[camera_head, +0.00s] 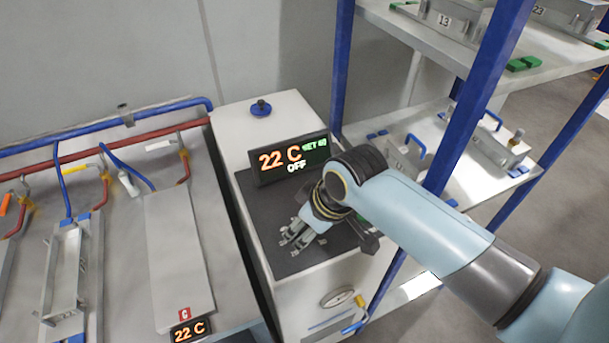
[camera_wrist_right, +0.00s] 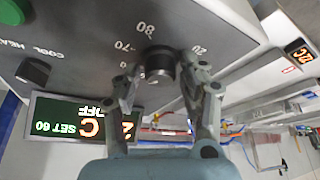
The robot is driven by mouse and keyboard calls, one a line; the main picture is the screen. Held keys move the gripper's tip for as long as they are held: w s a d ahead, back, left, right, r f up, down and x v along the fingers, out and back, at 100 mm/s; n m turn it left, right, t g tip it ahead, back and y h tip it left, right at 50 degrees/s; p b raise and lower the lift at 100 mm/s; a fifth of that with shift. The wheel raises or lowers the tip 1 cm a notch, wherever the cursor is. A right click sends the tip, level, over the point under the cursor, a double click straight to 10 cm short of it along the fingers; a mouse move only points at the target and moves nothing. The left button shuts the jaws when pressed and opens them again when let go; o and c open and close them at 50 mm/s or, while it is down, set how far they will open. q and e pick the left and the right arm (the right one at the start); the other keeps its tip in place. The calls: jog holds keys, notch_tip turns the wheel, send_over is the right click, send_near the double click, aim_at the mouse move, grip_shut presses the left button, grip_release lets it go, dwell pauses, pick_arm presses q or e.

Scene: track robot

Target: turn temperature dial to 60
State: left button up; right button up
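The black temperature dial (camera_wrist_right: 160,64) sits on a grey panel with printed numbers, including 80, 70 and 20, in the right wrist view. My right gripper (camera_wrist_right: 161,68) has its two fingers apart, one on each side of the dial; I cannot tell whether they touch it. In the head view the right gripper (camera_head: 293,236) is low over the dark panel top, and the dial is hidden there. The display (camera_head: 290,158) reads 22 C and OFF. Its set line is upside down in the wrist view (camera_wrist_right: 80,122) and seems to read SET 60. My left gripper is not in view.
The white cabinet (camera_head: 270,120) has a blue knob (camera_head: 261,108) on top. A green button (camera_wrist_right: 33,70) is on the panel. A metal bench (camera_head: 120,250) with pipes stands left. A blue-post shelf (camera_head: 470,110) stands close on the right, behind my right arm.

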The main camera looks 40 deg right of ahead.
jog(key=shift+o, duration=0.8)
jog(key=v, duration=1.2)
